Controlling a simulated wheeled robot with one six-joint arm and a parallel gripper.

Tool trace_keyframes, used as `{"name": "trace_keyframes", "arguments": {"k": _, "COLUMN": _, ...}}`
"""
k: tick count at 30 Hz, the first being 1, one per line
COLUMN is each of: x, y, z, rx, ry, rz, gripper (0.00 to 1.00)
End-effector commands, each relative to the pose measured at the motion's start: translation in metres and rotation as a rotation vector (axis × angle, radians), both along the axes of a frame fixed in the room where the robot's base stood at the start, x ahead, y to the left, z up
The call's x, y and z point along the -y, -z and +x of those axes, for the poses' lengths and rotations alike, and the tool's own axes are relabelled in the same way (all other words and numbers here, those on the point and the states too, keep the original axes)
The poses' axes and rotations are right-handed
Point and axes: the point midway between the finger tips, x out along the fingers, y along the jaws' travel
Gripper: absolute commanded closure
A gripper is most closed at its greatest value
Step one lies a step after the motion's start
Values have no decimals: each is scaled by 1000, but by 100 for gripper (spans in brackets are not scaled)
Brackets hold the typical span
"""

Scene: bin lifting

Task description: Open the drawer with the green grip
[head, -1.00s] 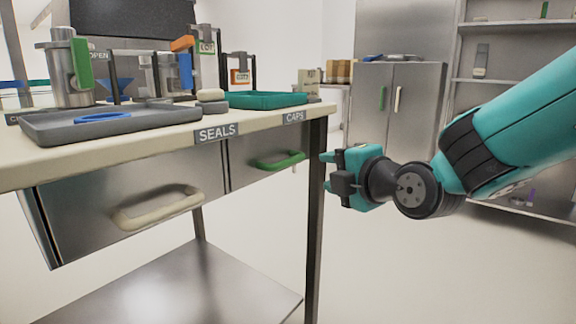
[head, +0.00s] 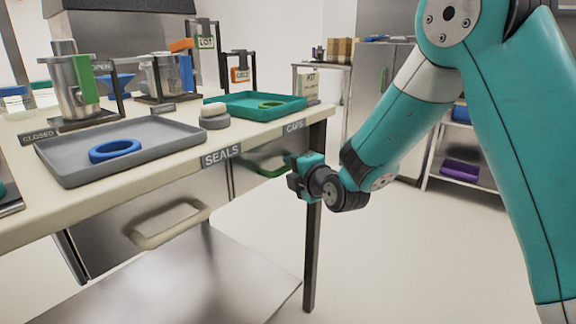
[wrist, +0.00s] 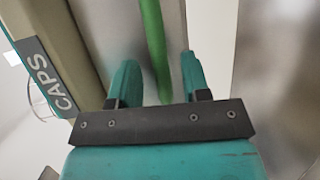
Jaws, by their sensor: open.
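The green grip (head: 262,168) is a bar handle on the steel drawer (head: 240,180) under the CAPS label (head: 293,127). That drawer looks shut. My gripper (head: 290,172) is at the right end of the grip in the head view and hides part of it. In the wrist view, the green grip (wrist: 154,40) runs lengthwise between the two teal fingers of my gripper (wrist: 159,62). The fingers are apart, one on each side of the grip, with gaps visible. Whether a finger touches it cannot be told.
A second drawer with a cream grip (head: 168,226) is to the left, under the SEALS label (head: 221,155). A table leg (head: 314,240) stands just below my gripper. The bench top holds a grey tray (head: 70,165) and a green tray (head: 250,110).

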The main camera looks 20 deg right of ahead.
Motion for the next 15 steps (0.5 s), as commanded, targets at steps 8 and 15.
{"name": "trace_keyframes", "arguments": {"k": 8, "x": -7, "y": 5, "z": 27, "rx": 0, "ry": -1, "rz": 1, "gripper": 57}}
{"name": "trace_keyframes", "arguments": {"k": 15, "x": -7, "y": 5, "z": 29, "rx": 0, "ry": 0, "rz": 0, "gripper": 57}}
